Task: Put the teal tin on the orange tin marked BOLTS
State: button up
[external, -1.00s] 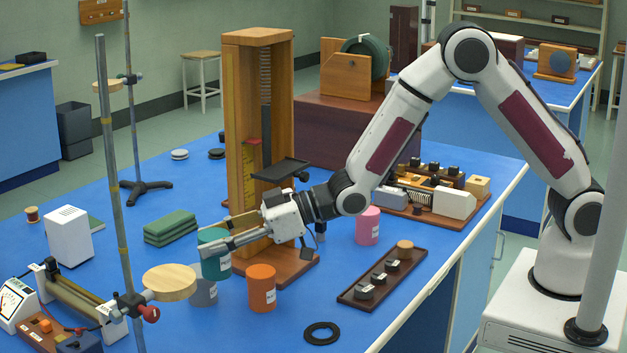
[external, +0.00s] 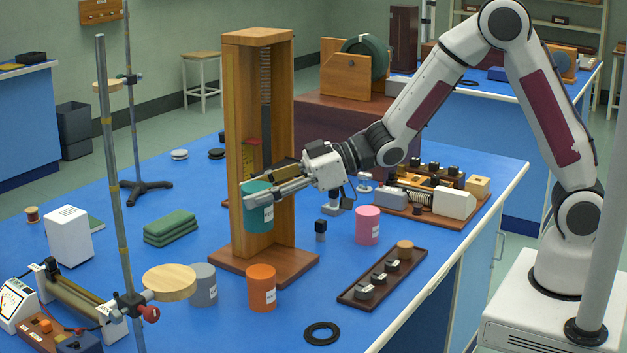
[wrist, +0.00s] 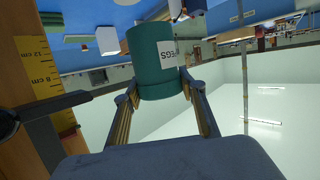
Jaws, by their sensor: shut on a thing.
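The teal tin (external: 259,212) is held in the air in front of the wooden stand in the external view. My gripper (external: 262,192) is shut on it, with a finger on each side. In the wrist view the teal tin (wrist: 160,62) sits between both fingers, and its white label shows letters ending in "EGS". The orange tin (external: 262,289) stands on the blue bench, below the teal tin in the picture and apart from it. Its white label is too small to read.
A grey tin (external: 203,286) stands left of the orange tin, near a round wooden disc (external: 169,282) on a rod. The tall wooden stand (external: 284,140) is close to my gripper. A pink tin (external: 367,226), a dark tray (external: 382,279) and a black ring (external: 322,333) lie to the right.

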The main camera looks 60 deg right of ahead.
aim_at(258, 222)
jog(key=shift+f, duration=3.1)
jog(key=shift+f, duration=0.15)
jog(key=shift+f, duration=1.75)
jog(key=shift+f, duration=0.15)
jog(key=o, duration=1.2)
jog(key=shift+r+v, duration=0.1)
jog(key=shift+v, duration=2.9)
jog(key=shift+r+v, duration=0.15)
jog(key=shift+v, duration=2.9)
